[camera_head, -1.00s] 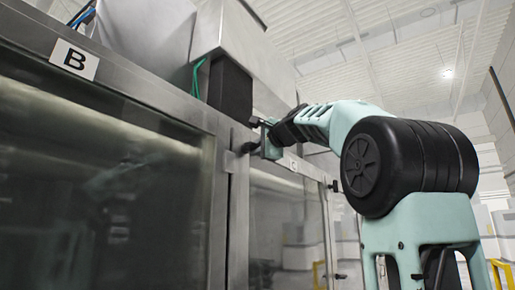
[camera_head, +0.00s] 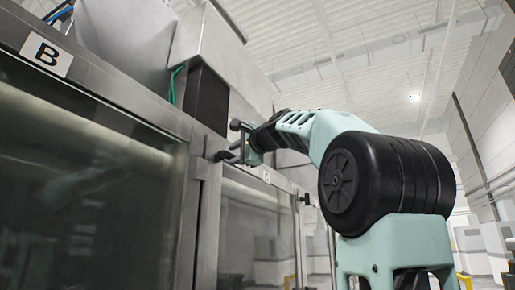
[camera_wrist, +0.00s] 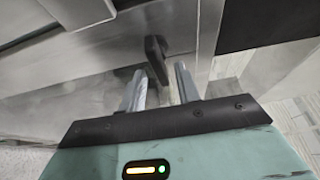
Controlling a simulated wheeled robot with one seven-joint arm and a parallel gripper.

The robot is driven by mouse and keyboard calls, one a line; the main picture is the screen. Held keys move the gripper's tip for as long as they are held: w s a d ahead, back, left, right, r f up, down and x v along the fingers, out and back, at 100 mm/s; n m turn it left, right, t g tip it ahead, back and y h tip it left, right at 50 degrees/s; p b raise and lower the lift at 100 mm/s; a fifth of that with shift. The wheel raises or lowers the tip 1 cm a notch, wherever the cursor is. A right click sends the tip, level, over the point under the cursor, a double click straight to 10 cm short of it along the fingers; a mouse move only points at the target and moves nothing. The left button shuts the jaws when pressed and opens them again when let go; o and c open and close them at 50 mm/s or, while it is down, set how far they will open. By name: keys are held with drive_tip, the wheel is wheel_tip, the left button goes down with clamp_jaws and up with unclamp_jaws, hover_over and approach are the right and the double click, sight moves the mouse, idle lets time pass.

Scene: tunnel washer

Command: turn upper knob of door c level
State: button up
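Door C (camera_head: 245,235) is a glazed metal door with a small, faint label (camera_head: 266,177), right of the door marked B. Its black upper knob (camera_head: 222,156) is at the upper left corner, close by the tips of my gripper (camera_head: 238,143). In the wrist view the knob (camera_wrist: 156,52) is a dark lever, steeply tilted rather than level. Its lower end shows between the two grey fingers of my gripper (camera_wrist: 161,72). The fingers stand apart, with gaps on both sides of the knob. I cannot tell how deep the knob sits between them.
The door marked B (camera_head: 90,190) fills the left. A black box (camera_head: 206,98) and a metal housing (camera_head: 215,50) stand above the frame, close over my gripper. Another black knob (camera_head: 304,198) is further right. Open hall lies to the right.

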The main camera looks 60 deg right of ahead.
drive_tip(key=b+v, duration=0.5)
drive_tip(key=v, duration=0.9)
